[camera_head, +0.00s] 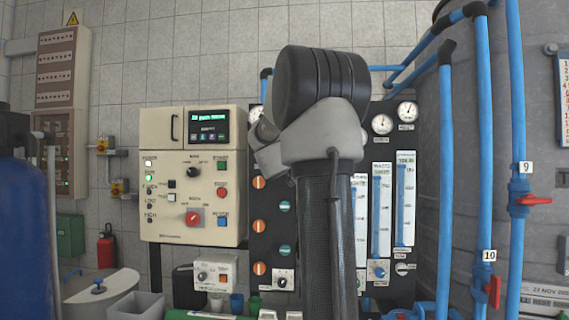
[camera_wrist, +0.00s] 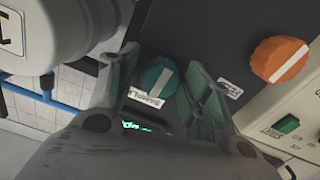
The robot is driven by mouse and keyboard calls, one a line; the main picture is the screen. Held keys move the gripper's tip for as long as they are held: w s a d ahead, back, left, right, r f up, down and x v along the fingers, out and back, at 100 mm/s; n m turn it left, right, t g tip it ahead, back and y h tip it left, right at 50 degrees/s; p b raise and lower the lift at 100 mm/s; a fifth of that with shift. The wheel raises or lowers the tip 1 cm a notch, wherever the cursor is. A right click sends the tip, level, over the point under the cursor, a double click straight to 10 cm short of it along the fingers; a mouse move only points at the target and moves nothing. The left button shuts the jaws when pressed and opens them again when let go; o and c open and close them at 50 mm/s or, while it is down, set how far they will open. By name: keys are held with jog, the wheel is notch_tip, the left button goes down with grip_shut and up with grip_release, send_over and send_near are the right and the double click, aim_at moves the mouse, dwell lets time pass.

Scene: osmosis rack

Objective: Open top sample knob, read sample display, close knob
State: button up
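In the wrist view a teal knob (camera_wrist: 158,77) with a white diagonal line sits on a dark panel, beside a small white label (camera_wrist: 145,98) that seems to read "SAMPLE". My gripper (camera_wrist: 162,60) is open, with one finger on each side of this knob in the picture. I cannot tell whether either finger touches it. Lit green characters of a display (camera_wrist: 136,126) show below the knob, partly hidden by my gripper and too small to read. In the head view my arm covers the gripper; teal knobs (camera_head: 285,206) show left of the arm, and I cannot tell which one is at the gripper.
An orange knob (camera_wrist: 281,59) is near the right finger. In the head view orange knobs (camera_head: 258,183) line the dark panel (camera_head: 268,240). A beige control cabinet (camera_head: 170,222) stands left, flow tubes (camera_head: 404,205) and blue pipes (camera_head: 446,180) right. A small control box (camera_head: 216,287) sits below.

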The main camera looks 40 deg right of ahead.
jog(key=c, duration=0.7)
jog(key=shift+m, duration=0.3)
jog(key=m, duration=0.3)
jog(key=shift+m, duration=0.4)
jog(key=m, duration=0.9)
jog(key=shift+m, duration=2.3)
jog(key=shift+f, duration=0.1)
